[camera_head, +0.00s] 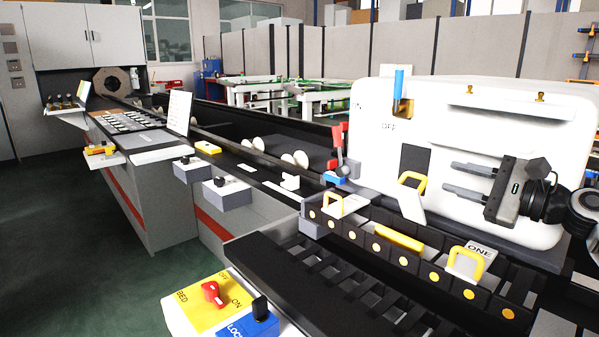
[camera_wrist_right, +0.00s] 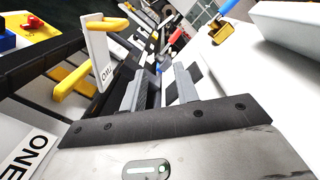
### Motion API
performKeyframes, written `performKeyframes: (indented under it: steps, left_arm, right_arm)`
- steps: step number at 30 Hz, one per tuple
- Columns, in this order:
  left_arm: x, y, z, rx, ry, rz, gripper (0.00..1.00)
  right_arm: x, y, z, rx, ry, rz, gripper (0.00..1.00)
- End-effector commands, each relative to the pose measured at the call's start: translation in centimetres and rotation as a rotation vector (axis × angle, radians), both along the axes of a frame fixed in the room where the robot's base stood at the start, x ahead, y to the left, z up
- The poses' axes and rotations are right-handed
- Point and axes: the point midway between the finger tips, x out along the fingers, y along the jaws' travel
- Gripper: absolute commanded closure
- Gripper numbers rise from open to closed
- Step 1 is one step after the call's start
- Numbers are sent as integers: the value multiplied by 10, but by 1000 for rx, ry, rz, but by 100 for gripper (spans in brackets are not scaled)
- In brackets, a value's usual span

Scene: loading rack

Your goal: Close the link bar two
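In the head view, a white plate with a yellow handle (camera_head: 412,182) stands tilted up behind the black rack. A second yellow handle (camera_head: 467,262) sits on a plate marked ONE at the front right, and a third (camera_head: 335,205) lies farther left. My right gripper (camera_head: 451,177) is open and empty, right of the tilted plate, before the white housing. In the right wrist view its fingers (camera_wrist_right: 158,88) are apart, with an upright yellow-handled plate (camera_wrist_right: 101,48) to their left. My left gripper is out of view.
The white housing (camera_head: 375,150) stands close behind my right gripper, with a blue-handled lever (camera_head: 398,82) on it. A red lever (camera_head: 338,150) stands left of it. A yellow bar (camera_head: 398,237) lies on the black rack. A yellow control box (camera_head: 205,300) is at the front.

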Motion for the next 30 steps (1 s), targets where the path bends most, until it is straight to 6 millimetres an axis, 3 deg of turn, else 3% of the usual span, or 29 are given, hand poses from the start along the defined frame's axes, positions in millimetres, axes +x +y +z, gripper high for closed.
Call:
performKeyframes:
  steps: [6,12,23,30]
  left_arm:
    - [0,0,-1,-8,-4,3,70]
    - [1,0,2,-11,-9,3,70]
    - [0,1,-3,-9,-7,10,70]
    - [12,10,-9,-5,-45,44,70]
  right_arm:
    - [-17,-16,-1,-1,1,0,69]
    - [-21,-19,0,0,0,1,69]
    - [-22,-17,2,-7,-2,10,69]
    - [-32,-2,10,-46,-1,70,69]
